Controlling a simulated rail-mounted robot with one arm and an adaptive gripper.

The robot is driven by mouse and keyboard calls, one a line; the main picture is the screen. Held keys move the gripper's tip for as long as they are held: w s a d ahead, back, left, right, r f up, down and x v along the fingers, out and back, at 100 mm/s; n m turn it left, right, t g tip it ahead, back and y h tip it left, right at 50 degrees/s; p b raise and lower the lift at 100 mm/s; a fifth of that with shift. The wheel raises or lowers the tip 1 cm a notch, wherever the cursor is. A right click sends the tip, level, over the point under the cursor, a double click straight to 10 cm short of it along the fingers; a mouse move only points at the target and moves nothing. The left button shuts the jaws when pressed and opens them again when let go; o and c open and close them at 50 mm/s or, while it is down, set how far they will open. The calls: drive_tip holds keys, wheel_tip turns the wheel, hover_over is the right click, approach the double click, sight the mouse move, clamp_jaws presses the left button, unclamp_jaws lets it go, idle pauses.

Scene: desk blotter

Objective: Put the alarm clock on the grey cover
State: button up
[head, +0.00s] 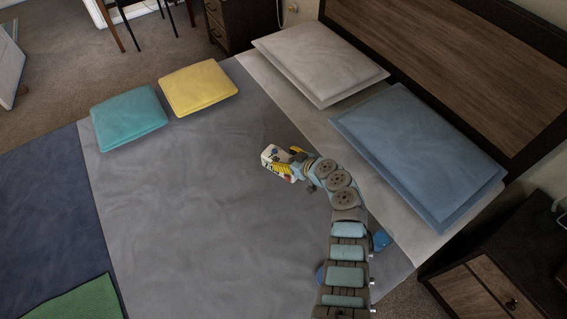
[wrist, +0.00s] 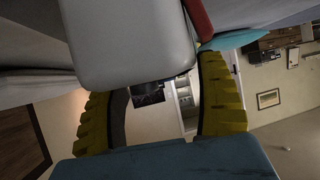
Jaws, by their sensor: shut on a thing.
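The alarm clock (head: 269,153) is a small whitish block with dark and coloured markings, at the tip of my arm in the head view. My gripper (head: 289,160) has yellow fingers and is shut on it. In the wrist view the pale, rounded clock body (wrist: 130,40) fills the top middle, between and beyond the yellow fingers of my gripper (wrist: 155,85). The grey cover (head: 190,210) spreads over the middle of the bed, and the clock is over its upper right part. Whether the clock touches the cover cannot be told.
A teal cushion (head: 128,117) and a yellow cushion (head: 198,88) lie at the cover's upper left. A white pillow (head: 318,60) and a blue pillow (head: 418,150) lie by the headboard (head: 490,55). A green cloth (head: 80,300) lies lower left. The cover's middle is clear.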

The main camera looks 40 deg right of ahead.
drive_tip(key=shift+w+d+f, duration=0.25)
drive_tip(key=shift+w+f, duration=0.3)
drive_tip(key=shift+f, duration=0.05)
drive_tip(key=shift+w+f+b, duration=0.2)
drive_tip(key=shift+f+b, duration=0.2)
drive_tip(key=shift+f, duration=0.05)
drive_tip(key=shift+d+f+b, duration=0.2)
drive_tip(key=shift+f+b, duration=0.2)
drive_tip(key=shift+f, duration=0.55)
drive_tip(key=shift+a+f, duration=0.1)
drive_tip(key=shift+f, duration=0.3)
drive_tip(key=shift+f, duration=0.1)
drive_tip(key=o, duration=1.2)
drive_tip(key=shift+o, duration=0.2)
